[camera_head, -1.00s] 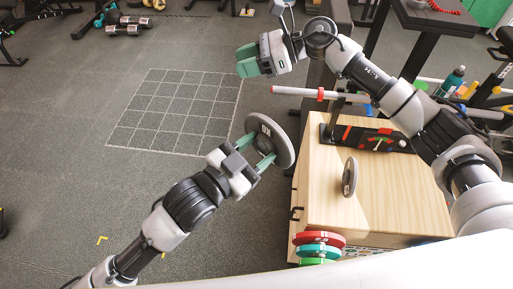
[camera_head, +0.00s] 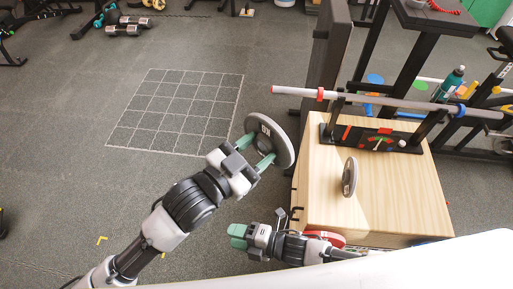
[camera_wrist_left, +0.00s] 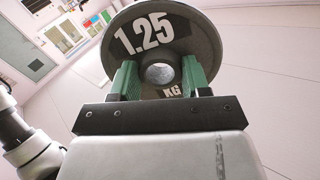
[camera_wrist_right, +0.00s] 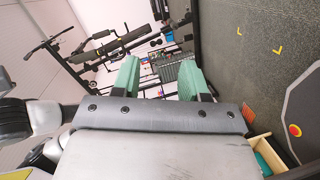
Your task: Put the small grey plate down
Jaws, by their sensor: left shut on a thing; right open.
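My left gripper (camera_head: 262,160) is shut on a small grey plate (camera_head: 278,133), held in the air left of the wooden box. The left wrist view shows the plate (camera_wrist_left: 205,45) marked "1.25 KG", its centre hole between the green fingers. My right gripper (camera_head: 238,236) is low, beside the box's near left corner. In the right wrist view its fingers (camera_wrist_right: 160,80) are apart with nothing between them. A second grey plate (camera_head: 348,177) stands on edge on the wooden box top.
The wooden box (camera_head: 395,205) has free top area around the standing plate. A barbell (camera_head: 400,101) rests on a rack above a dial panel (camera_head: 375,139) at its back edge. A red plate (camera_head: 328,239) shows partly behind my right arm. A marked floor grid (camera_head: 180,110) is clear.

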